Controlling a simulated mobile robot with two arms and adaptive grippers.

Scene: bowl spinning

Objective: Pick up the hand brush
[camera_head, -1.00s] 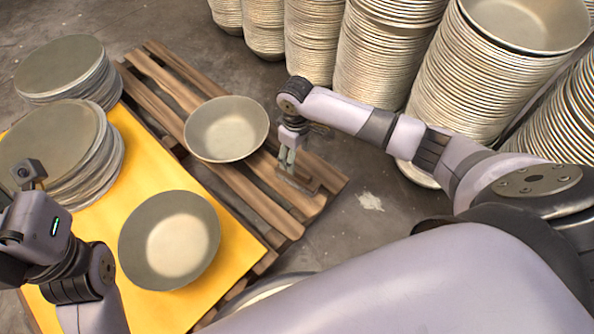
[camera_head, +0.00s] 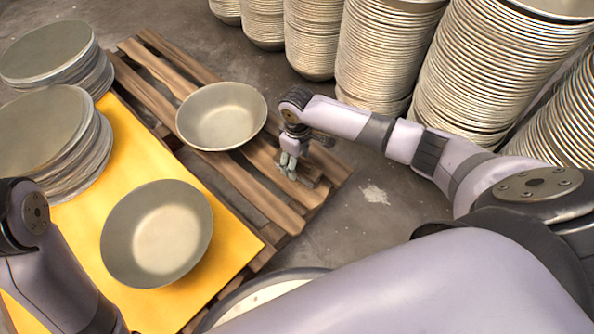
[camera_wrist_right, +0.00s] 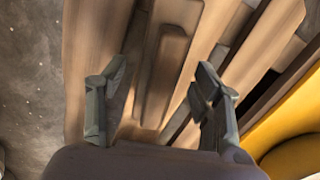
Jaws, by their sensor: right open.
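The hand brush (camera_head: 309,174) seems to be the small wooden piece lying on the right end of the pallet (camera_head: 240,180); its colour nearly matches the slats. In the right wrist view a narrow wooden bar (camera_wrist_right: 165,75), apparently its handle, lies between the fingers. My right gripper (camera_head: 288,172) points down at it, open, with a finger on either side. I cannot tell whether the fingertips touch anything. In the head view the gripper partly hides the brush. My left arm shows at the left edge, but its gripper is out of frame.
A metal bowl (camera_head: 222,116) sits on the pallet just left of my right gripper. Another bowl (camera_head: 157,233) sits on the yellow sheet (camera_head: 225,262), with stacked discs (camera_head: 45,135) behind it. Tall bowl stacks (camera_head: 385,60) stand behind my right arm. Bare floor lies right of the pallet.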

